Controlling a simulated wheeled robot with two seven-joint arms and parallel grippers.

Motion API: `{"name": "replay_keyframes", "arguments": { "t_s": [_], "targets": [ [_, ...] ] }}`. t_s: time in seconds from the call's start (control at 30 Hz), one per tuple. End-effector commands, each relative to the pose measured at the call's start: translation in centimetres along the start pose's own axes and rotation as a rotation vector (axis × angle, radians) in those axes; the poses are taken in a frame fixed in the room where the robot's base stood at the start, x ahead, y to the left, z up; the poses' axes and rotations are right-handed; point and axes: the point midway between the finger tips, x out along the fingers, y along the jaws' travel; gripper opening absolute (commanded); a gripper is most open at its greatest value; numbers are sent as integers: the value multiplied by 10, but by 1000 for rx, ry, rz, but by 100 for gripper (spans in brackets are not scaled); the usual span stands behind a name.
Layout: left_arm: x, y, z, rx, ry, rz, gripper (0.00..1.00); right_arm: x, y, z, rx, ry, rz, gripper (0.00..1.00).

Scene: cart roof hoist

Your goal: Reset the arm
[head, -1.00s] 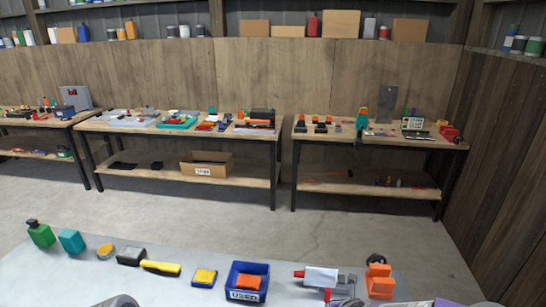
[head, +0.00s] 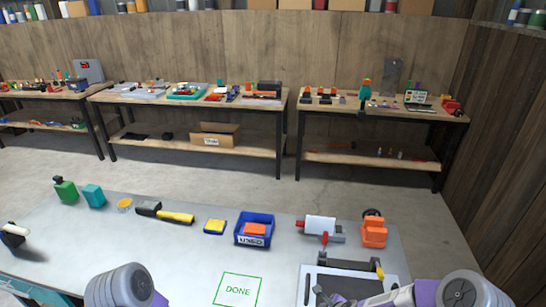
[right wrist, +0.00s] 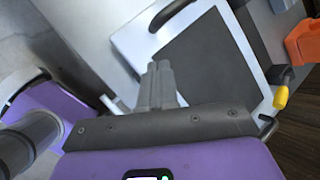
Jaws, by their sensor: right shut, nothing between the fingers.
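My right gripper (right wrist: 161,82) is shut and empty in the right wrist view, its fingertips together over a white-framed board with a dark panel (right wrist: 205,58). The board also shows at the lower right of the head view (head: 312,285). A dark bar (head: 348,263) with a yellow end lies along its far edge. The yellow end also shows in the right wrist view (right wrist: 281,96). My right arm (head: 465,290) comes in at the lower right of the head view. My left arm (head: 120,287) shows at the lower left; its gripper is out of view.
The green-outlined DONE mark (head: 238,290) is clear.

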Motion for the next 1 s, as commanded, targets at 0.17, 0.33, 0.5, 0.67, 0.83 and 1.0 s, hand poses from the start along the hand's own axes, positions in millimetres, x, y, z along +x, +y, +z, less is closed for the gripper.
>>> {"name": "replay_keyframes", "arguments": {
  "t_s": [0.17,0.33,0.5,0.67,0.83,1.0],
  "targets": [
    [22,-8,-1,0,0,0,53,25,87,-29,-574,-32,173,0],
    [38,-14,-2,0,0,0,53,30,166,-63,-1153,-149,339,0],
    [49,-18,-2,0,0,0,53,24,219,-91,-1572,-296,450,0],
    [53,-20,-2,0,0,0,53,18,240,-103,-1758,-382,490,0],
    [52,-20,-2,0,0,0,53,16,243,-104,-1791,-398,496,0],
    [52,-20,-2,0,0,0,53,16,242,-104,-1788,-397,495,0]
  ]
}}
